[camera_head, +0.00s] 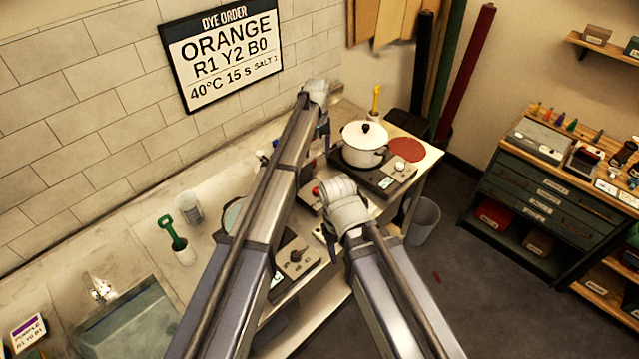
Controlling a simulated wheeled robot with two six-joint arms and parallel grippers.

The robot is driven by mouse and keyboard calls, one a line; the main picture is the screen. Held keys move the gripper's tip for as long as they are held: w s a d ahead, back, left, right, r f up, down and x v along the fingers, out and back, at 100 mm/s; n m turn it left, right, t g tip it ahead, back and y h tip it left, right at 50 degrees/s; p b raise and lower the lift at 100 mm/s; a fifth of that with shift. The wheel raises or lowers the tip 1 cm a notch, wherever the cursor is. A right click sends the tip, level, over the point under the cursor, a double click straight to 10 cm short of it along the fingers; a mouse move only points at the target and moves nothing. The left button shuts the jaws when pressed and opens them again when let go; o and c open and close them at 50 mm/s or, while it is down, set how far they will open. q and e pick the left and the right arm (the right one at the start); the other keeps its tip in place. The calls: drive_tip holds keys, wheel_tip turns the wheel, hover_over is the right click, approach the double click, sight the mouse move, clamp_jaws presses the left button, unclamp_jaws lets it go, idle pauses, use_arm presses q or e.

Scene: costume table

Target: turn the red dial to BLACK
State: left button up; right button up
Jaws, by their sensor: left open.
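A small red knob-like part (316,191) shows on a low device between my two arms, partly hidden by my right wrist. It is too small to read any marking or setting, and I cannot tell if it is the red dial. My left gripper (323,130) is open, pointing down beside the white pot and left of its hot plate, partly hidden by my own wrist. It is apart from the red part. My right wrist covers the area just right of the red part, and its fingers cannot be made out.
A white lidded pot (363,146) stands on a hot plate (388,180). A panel with a dark knob (297,257) sits at the counter front. A cup with a green-handled tool (172,234) and a sink (130,318) are left. A grey bin (424,222) stands on the floor.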

use_arm(q)
drive_tip(key=f, duration=0.1)
drive_tip(key=b, duration=0.9)
hover_over(317, 190)
wheel_tip(317, 190, down, 9)
drive_tip(key=shift+w+r, duration=0.1)
use_arm(e)
wheel_tip(317, 190, down, 10)
drive_tip(key=shift+s, duration=0.2)
drive_tip(key=shift+a+r, duration=0.1)
use_arm(q)
wheel_tip(317, 190, down, 8)
drive_tip(key=b, duration=0.8)
drive_tip(key=shift+r, duration=0.1)
use_arm(e)
wheel_tip(317, 190, down, 8)
drive_tip(key=shift+r, duration=0.15)
use_arm(q)
clamp_jaws()
